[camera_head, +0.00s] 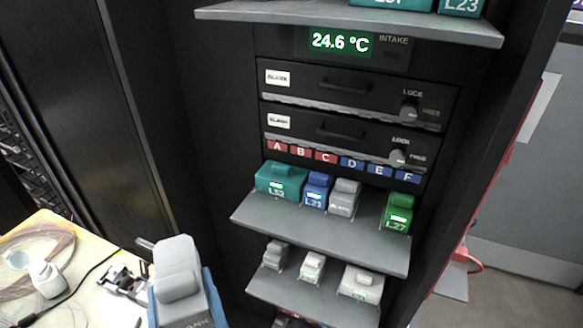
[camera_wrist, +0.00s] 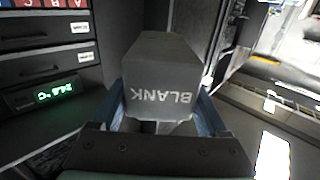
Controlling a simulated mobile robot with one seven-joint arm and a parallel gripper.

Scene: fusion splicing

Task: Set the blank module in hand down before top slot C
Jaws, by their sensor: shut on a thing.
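My gripper (camera_head: 181,300) is at the lower left of the head view, its blue fingers shut on a grey blank module (camera_head: 177,262). In the wrist view the held module (camera_wrist: 165,80) fills the middle, its BLANK lettering upside down. The module is held in the air, left of the rack and apart from its shelves. The red C label (camera_head: 325,157) sits in the label row above the upper shelf (camera_head: 290,214). That shelf bears a teal module (camera_head: 281,181), a blue L31 module (camera_head: 316,191), another grey blank module (camera_head: 345,197) and a green L27 module (camera_head: 398,214).
A lower shelf (camera_head: 300,292) holds several grey and white modules. Two drawer units with lock knobs (camera_head: 397,157) are above the labels. The upper shelf has a gap between grey and green modules and bare room along its front. A cluttered table (camera_head: 105,305) stands at lower left.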

